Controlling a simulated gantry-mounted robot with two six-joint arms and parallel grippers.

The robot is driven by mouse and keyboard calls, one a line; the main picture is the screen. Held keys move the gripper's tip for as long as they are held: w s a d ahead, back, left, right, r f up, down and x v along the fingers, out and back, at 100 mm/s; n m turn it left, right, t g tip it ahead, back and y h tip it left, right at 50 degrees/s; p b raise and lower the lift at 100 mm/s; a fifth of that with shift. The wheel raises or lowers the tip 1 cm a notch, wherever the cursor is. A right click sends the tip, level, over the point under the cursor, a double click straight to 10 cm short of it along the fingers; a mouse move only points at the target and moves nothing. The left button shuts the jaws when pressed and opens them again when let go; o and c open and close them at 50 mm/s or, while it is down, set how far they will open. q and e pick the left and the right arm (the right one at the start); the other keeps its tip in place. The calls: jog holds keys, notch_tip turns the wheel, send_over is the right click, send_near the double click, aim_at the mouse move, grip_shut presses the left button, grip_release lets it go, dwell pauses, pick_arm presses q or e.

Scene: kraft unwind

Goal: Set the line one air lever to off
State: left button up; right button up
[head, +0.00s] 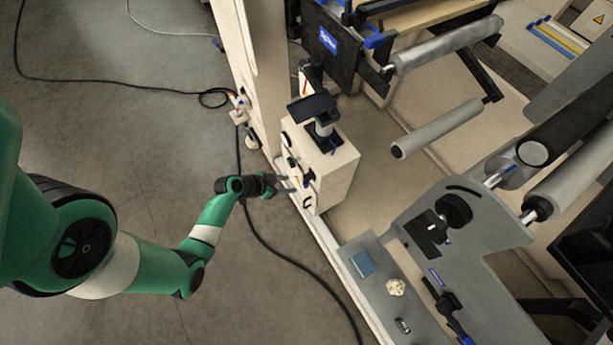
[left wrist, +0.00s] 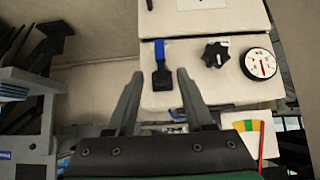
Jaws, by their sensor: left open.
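A lever with a blue grip and a black base (left wrist: 162,72) is on the cream panel in the left wrist view. Its blue end points up in the picture. No label for line one is readable. My left gripper (head: 284,185) is open at the side of the cream cabinet (head: 339,166) in the head view. In the left wrist view the two fingers of my left gripper (left wrist: 159,82) are apart, with the lever showing between and beyond them. Contact cannot be made out, and the fingers look empty. My right gripper is not in view.
A black star-shaped knob (left wrist: 215,53) and a round gauge (left wrist: 260,65) sit right of the lever. A dark device on a post (head: 314,110) stands on the cabinet. A black cable (head: 262,240) runs over the floor below my arm. Floor to the left is open.

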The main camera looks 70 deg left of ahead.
aim_at(306, 183)
pick_arm(q)
jog(key=b+x, duration=0.5)
jog(key=x, duration=0.5)
jog(key=shift+f, duration=0.1)
jog(key=shift+w+f, duration=0.1)
jog(key=shift+w, duration=0.2)
grip_shut()
dwell(0.7)
